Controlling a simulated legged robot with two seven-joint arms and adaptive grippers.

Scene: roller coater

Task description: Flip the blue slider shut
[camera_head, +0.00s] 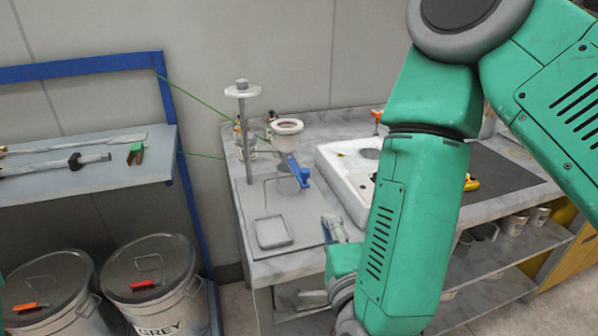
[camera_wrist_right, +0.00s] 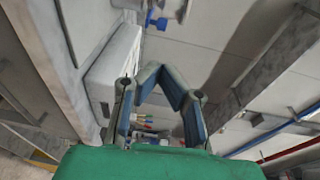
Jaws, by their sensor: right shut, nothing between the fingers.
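The blue slider (camera_head: 301,172) is a small blue piece below the white round cup (camera_head: 287,130) of the coater, near the back left of the bench. It tilts down to the right in the head view. A blue part of it also shows at the top of the right wrist view (camera_wrist_right: 158,21), partly cut off. My right gripper (camera_head: 334,226) is below and to the right of the slider, apart from it, near the bench's front edge. Its fingertips (camera_wrist_right: 163,68) are together, with nothing between them. My left gripper is out of view.
A white tray-like block (camera_head: 338,165) stands right of the slider, partly hidden by my right arm. A post with a white disc (camera_head: 242,91) stands left of it. A shallow grey tray (camera_head: 273,231) lies in front. Lidded bins (camera_head: 152,268) stand below the left shelf.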

